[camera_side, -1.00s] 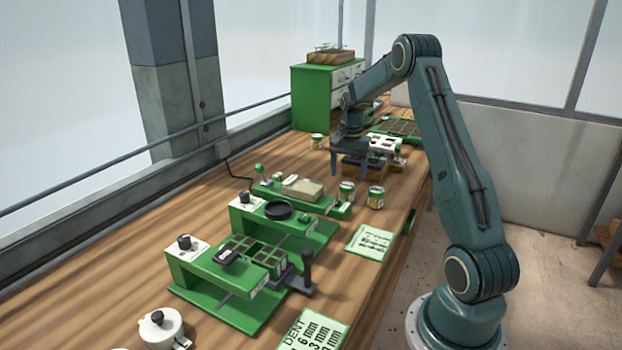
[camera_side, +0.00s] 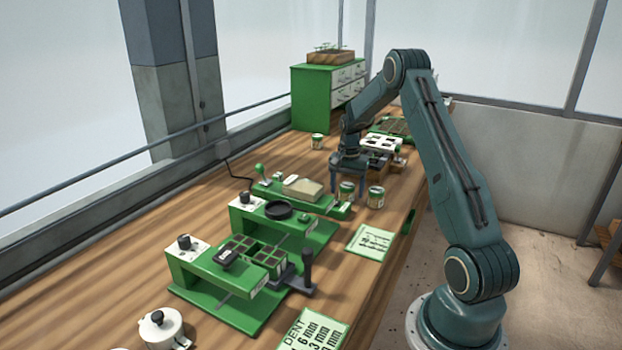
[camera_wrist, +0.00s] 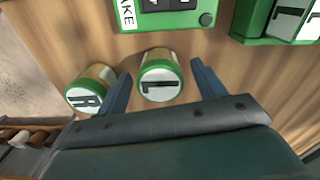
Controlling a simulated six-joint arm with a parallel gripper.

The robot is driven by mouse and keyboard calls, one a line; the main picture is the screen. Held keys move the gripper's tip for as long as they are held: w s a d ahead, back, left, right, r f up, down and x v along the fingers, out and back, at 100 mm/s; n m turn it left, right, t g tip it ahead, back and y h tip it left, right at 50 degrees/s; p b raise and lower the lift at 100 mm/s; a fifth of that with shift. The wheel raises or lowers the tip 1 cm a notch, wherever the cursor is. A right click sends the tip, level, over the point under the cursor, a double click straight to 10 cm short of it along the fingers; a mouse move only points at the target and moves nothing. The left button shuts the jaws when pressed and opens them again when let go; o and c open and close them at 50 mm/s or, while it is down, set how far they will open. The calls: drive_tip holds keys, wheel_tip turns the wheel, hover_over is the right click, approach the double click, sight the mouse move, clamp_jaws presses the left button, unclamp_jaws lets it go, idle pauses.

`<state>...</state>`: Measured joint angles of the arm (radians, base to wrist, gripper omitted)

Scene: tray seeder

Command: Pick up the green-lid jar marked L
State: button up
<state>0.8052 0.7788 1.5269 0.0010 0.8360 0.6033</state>
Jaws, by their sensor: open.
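The jar marked L (camera_wrist: 160,82) has a green rim and a pale top with a dark letter. It stands between the two fingers of my open gripper (camera_wrist: 162,70) in the wrist view, apart from both. In the side view my gripper (camera_side: 349,186) is low, just at the left jar (camera_side: 347,193), which appears to be the L jar. A similar jar marked R (camera_wrist: 90,90) stands beside it, outside the left finger; it appears as the right jar (camera_side: 376,198) in the side view. I cannot tell the exact finger height.
A green seeder block (camera_side: 290,188) lies in front of the jars, and a green printed card (camera_side: 371,241) lies to the right. A white perforated plate (camera_side: 380,143) is behind my gripper. Another jar (camera_side: 317,141) stands farther back. The bench's right edge is near.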

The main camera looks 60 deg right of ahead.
sight(347, 185)
drive_tip(key=shift+c, duration=0.2)
idle(0.3)
drive_tip(key=c, duration=1)
drive_tip(key=shift+c, duration=0.2)
wheel_tip(347, 185, up, 20)
idle(0.5)
